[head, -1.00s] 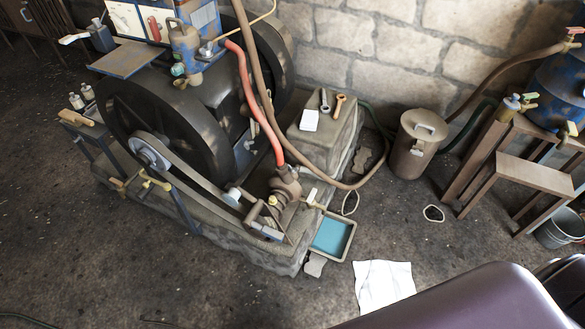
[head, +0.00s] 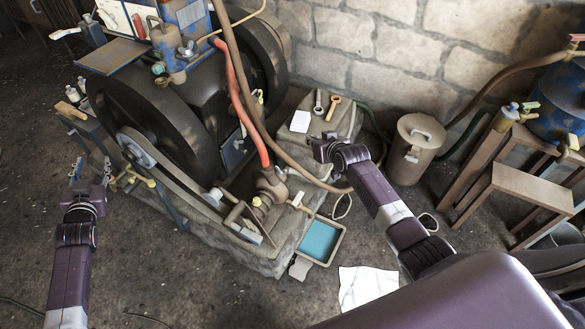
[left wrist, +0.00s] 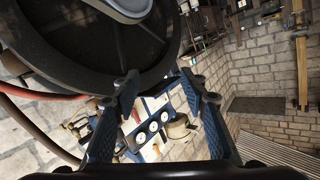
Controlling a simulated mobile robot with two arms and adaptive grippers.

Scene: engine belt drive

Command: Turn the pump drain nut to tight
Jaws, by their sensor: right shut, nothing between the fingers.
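The pump (head: 271,187) is a brownish body at the end of the belt, with a red hose entering its top. A small yellow fitting (head: 257,202) sits low on its front; I cannot tell whether this is the drain nut. My left gripper (head: 77,168) is open and empty, left of the engine and well away from the pump. Its spread fingers fill the left wrist view (left wrist: 165,95), with nothing between them. My right gripper (head: 318,146) is shut and empty, above the stone base to the upper right of the pump, not touching it.
A grey wrench (head: 318,101) and an orange wrench (head: 333,106) lie by a white card (head: 300,121) on the stone ledge. A blue-filled tray (head: 320,241) sits beside the base. A lidded can (head: 417,150) stands right. A white sheet (head: 368,286) lies on the floor.

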